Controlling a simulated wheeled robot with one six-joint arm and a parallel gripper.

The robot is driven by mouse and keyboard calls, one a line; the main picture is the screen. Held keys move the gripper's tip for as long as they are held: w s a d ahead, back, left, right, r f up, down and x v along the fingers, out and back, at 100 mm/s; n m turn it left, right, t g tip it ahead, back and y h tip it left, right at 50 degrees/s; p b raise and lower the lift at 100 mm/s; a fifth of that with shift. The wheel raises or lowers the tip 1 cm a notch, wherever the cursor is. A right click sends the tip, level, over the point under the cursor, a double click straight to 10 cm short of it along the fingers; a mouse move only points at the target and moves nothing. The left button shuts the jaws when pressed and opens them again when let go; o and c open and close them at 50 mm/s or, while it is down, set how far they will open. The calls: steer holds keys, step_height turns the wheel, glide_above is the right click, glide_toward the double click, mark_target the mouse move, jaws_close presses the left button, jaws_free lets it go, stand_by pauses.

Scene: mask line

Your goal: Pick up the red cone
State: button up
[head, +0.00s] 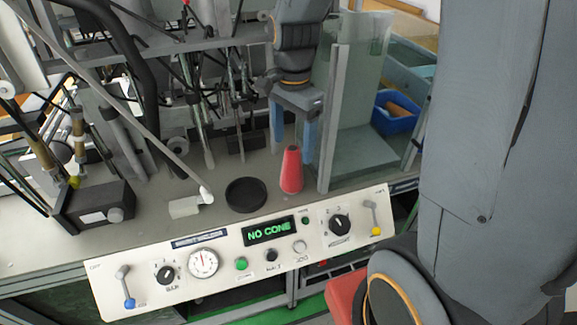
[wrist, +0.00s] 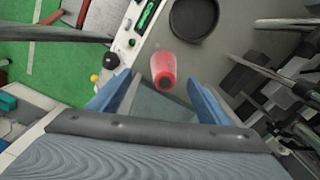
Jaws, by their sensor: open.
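The red cone (head: 291,171) stands upright on the grey machine deck, to the right of a round black disc (head: 246,195). It also shows in the wrist view (wrist: 163,70), just beyond the fingertips and roughly between their lines. My gripper (head: 294,150) points down with its two blue fingers apart, just behind the cone in the head view. In the wrist view the open gripper (wrist: 162,84) has nothing between its fingers. I cannot tell whether a finger touches the cone.
A control panel (head: 215,262) along the deck's front edge reads "NO CONE". A clear upright panel with a metal post (head: 333,120) stands close right of my gripper. Rods and linkages (head: 205,110) crowd the left. A blue bin (head: 395,113) sits at the right.

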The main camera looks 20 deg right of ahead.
mark_target(291, 149)
steer(key=shift+w+f+b, duration=0.25)
steer(key=shift+f+b, duration=0.4)
steer(key=shift+f, duration=0.15)
steer(key=shift+w+f+b, duration=0.25)
steer(key=shift+f+b, duration=0.4)
steer(key=shift+f, duration=0.15)
steer(key=shift+d+f+p, duration=0.2)
steer(key=shift+f+p, duration=0.9)
steer(key=shift+f, duration=2.8)
steer(key=shift+c, duration=0.2)
steer(key=shift+w, duration=0.1)
steer(key=c, duration=1.3)
steer(key=shift+o, duration=0.2)
steer(key=shift+r, duration=0.1)
